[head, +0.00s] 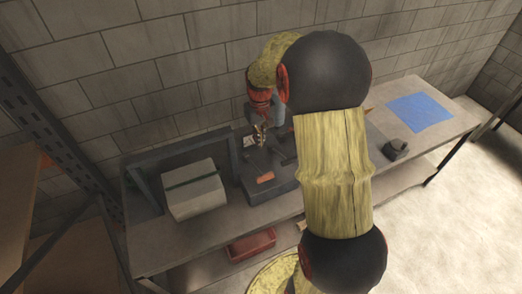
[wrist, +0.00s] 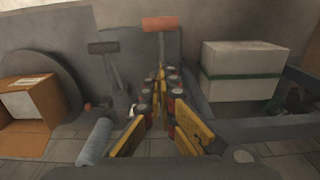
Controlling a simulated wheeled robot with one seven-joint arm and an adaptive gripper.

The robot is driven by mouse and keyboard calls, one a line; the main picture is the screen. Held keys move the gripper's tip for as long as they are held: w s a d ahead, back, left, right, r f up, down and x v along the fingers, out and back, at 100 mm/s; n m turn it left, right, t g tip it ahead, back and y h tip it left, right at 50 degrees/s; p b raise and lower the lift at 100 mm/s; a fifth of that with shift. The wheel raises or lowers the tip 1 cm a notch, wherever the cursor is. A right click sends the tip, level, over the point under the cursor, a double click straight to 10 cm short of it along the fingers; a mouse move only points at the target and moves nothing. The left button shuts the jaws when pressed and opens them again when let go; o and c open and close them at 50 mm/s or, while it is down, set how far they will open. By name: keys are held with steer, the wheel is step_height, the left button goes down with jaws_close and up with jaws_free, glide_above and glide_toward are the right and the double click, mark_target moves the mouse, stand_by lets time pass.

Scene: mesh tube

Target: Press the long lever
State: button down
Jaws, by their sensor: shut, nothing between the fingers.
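A grey lever device (head: 272,186) stands on the workbench, partly hidden by my arm in the head view. In the wrist view, a lever with an orange-red crossbar handle (wrist: 173,23) rises at the top centre; it looks longer than a second lever with a dark handle (wrist: 103,47) to its left. The orange-red handle also shows in the head view (head: 265,178). My gripper (head: 262,142) points down over the device. In the wrist view its yellow fingers (wrist: 160,78) are shut and empty. Their tips overlap the orange lever's shaft in the picture; I cannot tell whether they touch.
A pale box with a dark green band (head: 193,189) stands left of the device; it shows at right in the wrist view (wrist: 242,72). An open cardboard box (wrist: 32,105) lies on the wrist view's left. A blue sheet (head: 420,112) marks clearer bench at right. A brick wall stands behind.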

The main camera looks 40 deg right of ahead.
steer(key=f, duration=0.3)
steer(key=s+f, duration=0.1)
steer(key=f, duration=0.3)
steer(key=s+f, duration=0.1)
steer(key=f, duration=0.3)
steer(key=shift+a+p, duration=0.25)
steer(key=shift+p, duration=0.1)
steer(key=shift+s+f, duration=0.25)
steer(key=shift+f, duration=0.15)
steer(key=shift+a, duration=0.1)
steer(key=shift+s+f, duration=0.1)
steer(key=s+a+f+t+b, duration=0.1)
steer(key=s+f+b, duration=0.4)
steer(key=f+b, duration=0.5)
steer(key=shift+f+t+h+b, duration=0.3)
steer(key=shift+t+b, duration=0.6)
steer(key=shift+b, duration=0.6)
steer(key=shift+a, duration=0.15)
